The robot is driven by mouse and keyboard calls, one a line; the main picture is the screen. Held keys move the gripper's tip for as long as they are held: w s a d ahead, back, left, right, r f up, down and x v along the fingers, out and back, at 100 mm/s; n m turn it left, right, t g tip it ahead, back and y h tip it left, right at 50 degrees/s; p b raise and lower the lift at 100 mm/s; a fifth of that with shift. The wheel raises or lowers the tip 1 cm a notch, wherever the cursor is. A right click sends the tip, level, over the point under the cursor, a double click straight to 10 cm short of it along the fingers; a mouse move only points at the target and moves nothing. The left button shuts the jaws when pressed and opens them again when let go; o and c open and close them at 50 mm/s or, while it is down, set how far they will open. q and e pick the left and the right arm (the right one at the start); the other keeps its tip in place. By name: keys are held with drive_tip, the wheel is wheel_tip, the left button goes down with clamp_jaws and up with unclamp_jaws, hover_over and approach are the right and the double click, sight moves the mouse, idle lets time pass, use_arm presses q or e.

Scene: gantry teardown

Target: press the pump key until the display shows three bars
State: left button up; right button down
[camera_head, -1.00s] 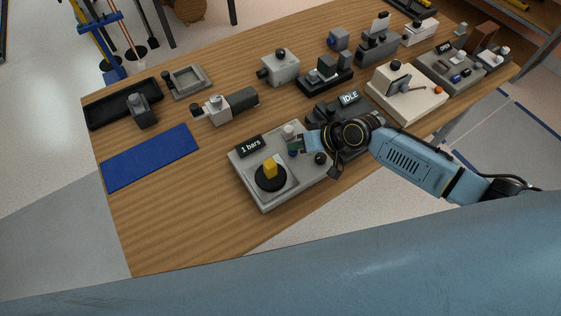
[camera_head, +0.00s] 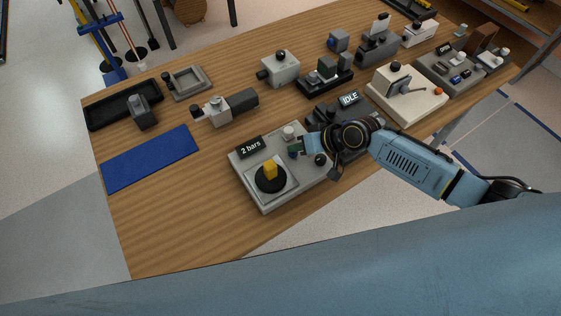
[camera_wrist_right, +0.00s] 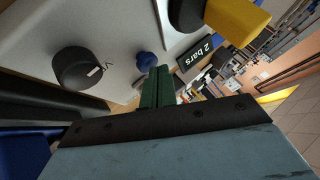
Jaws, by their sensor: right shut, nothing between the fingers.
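The grey pump unit (camera_head: 240,167) stands at the table's front edge. Its black display (camera_head: 250,148) reads "2 bars", and the display (camera_wrist_right: 195,54) also shows in the right wrist view. A round blue key (camera_wrist_right: 146,62) is on the unit's face, between the display and a black knob (camera_wrist_right: 78,68). My right gripper (camera_head: 298,150) is over the unit, shut and empty. Its green fingertips (camera_wrist_right: 158,80) are close beside the blue key; I cannot tell whether they touch it. My left gripper is not in view.
A yellow block (camera_head: 270,170) on a black disc sits on the unit. A dark device with an "IDLE" display (camera_head: 349,98) stands behind my right arm. Several other devices stand farther back. A blue mat (camera_head: 150,158) lies left; bare wood lies between it and the unit.

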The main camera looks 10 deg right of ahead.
sight(297, 154)
drive_tip(key=shift+r+p, duration=0.5)
drive_tip(key=shift+r, duration=0.25)
wheel_tip(297, 154, up, 6)
drive_tip(key=p, duration=0.5)
drive_tip(key=shift+p, duration=0.3)
